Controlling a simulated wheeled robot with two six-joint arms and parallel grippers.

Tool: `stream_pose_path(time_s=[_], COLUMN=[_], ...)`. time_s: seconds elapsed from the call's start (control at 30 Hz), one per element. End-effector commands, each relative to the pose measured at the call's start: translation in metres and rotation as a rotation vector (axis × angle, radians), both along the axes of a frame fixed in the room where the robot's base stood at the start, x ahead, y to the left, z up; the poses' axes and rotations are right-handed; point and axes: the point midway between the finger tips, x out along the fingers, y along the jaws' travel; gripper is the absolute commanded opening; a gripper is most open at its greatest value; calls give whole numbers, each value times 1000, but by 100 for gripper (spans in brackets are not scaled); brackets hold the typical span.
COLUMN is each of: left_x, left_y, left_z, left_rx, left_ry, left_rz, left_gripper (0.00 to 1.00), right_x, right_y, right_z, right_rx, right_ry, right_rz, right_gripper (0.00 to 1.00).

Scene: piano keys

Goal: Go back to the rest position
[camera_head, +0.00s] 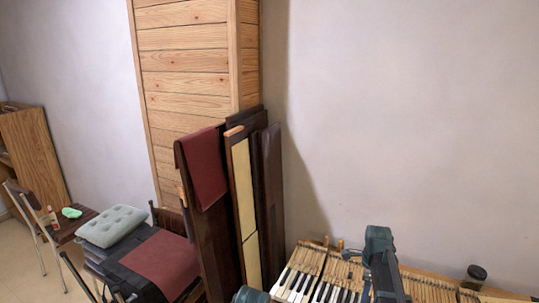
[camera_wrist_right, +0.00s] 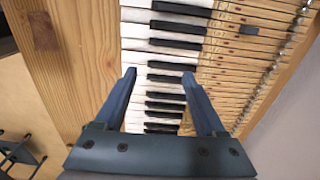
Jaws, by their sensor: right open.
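My right gripper (camera_wrist_right: 159,75) is open and empty in the right wrist view, its two blue-grey fingers spread above the piano keys (camera_wrist_right: 165,45). No object shows between the fingers. In the head view my right arm (camera_head: 382,265) stands over the keyboard at the bottom right, and the gripper's fingertips cannot be made out there. The piano keys also show in the head view (camera_head: 300,286), with the wooden key sticks behind them. A small dark rounded piece (camera_head: 250,295) shows at the bottom edge of the head view; my left gripper's fingers cannot be seen.
A dark jar (camera_head: 474,277) stands on the piano's right end. Dark panels (camera_head: 268,185) lean against the wood-clad column (camera_head: 190,80). Chairs with a pale cushion (camera_head: 112,226) stand at the left.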

Motion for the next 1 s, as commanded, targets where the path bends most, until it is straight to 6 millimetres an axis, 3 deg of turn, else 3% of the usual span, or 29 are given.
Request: stream_pose_path(time_s=[0.37,0.57,0.77,1.0], left_x=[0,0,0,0], left_y=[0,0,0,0], left_z=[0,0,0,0], left_rx=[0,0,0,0], left_ry=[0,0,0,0], left_rz=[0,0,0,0], left_gripper=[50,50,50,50], right_x=[-21,-44,-84,-161], right_y=[46,86,140,212], right_z=[0,0,0,1], right_rx=[-9,-16,-26,-34], right_ry=[11,22,42,90], right_rz=[287,563,983,1731], right_gripper=[72,72,72,72])
